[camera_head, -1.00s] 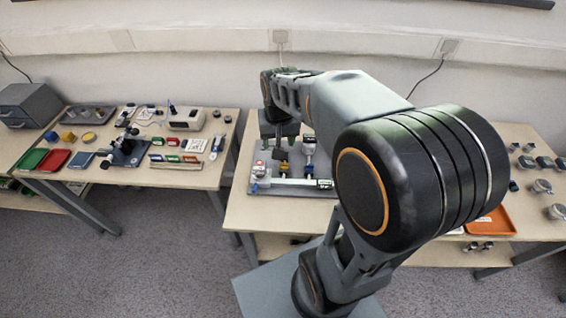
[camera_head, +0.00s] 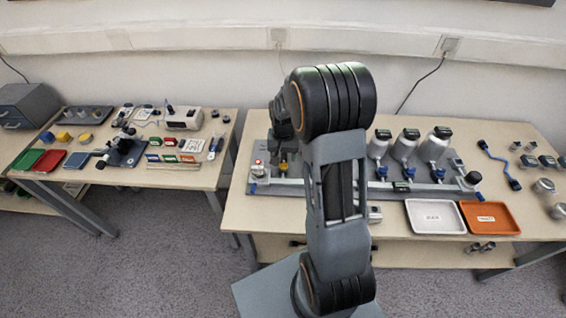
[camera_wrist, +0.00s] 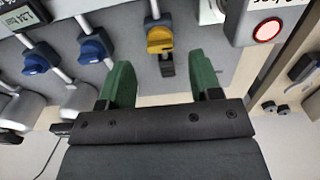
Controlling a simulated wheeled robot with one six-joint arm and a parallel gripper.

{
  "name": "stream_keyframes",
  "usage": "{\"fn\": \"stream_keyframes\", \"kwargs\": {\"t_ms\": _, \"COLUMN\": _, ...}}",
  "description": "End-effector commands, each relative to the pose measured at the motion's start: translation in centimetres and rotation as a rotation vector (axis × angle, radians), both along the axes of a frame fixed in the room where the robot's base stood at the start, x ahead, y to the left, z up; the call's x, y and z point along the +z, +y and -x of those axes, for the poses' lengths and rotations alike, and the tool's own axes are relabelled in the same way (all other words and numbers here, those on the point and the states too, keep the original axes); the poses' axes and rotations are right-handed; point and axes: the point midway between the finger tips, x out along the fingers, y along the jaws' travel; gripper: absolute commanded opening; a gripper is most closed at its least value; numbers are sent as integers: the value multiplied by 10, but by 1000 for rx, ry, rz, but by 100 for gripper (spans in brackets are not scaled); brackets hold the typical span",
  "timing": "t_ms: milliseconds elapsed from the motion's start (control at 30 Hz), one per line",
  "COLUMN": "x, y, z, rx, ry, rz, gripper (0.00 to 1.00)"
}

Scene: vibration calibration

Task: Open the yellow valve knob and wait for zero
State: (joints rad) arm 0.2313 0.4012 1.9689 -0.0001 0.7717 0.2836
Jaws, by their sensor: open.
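The yellow valve knob (camera_wrist: 160,40) sits on a pipe of the grey rig in the wrist view, with a dark part below it. My gripper (camera_wrist: 160,64) is open and empty, its green fingers spread to either side of the knob's lower end in that picture. I cannot tell whether they touch it. In the head view my gripper shows only partly, over the left end of the rig board (camera_head: 435,190), and the yellow knob (camera_head: 283,167) is small below it. A digital readout (camera_wrist: 20,18) is cut off at the wrist view's edge; its value is unclear.
Blue knobs (camera_wrist: 95,46) stand beside the yellow one. Canisters (camera_head: 404,145), a white tray (camera_head: 436,217) and an orange tray (camera_head: 489,218) lie right of my arm.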

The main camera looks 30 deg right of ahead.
Motion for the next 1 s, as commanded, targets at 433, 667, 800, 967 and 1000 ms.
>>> {"fn": "stream_keyframes", "kwargs": {"t_ms": 433, "x": -38, "y": 0, "z": 0, "rx": 1, "ry": 0, "rz": 0, "gripper": 58}}
{"fn": "stream_keyframes", "kwargs": {"t_ms": 667, "x": -39, "y": 0, "z": 0, "rx": 1, "ry": 0, "rz": 0, "gripper": 58}}
{"fn": "stream_keyframes", "kwargs": {"t_ms": 800, "x": -39, "y": 0, "z": 0, "rx": 1, "ry": 0, "rz": 0, "gripper": 50}}
{"fn": "stream_keyframes", "kwargs": {"t_ms": 967, "x": -39, "y": 0, "z": 0, "rx": 1, "ry": 0, "rz": 0, "gripper": 35}}
{"fn": "stream_keyframes", "kwargs": {"t_ms": 1000, "x": -39, "y": 0, "z": 0, "rx": 1, "ry": 0, "rz": 0, "gripper": 31}}
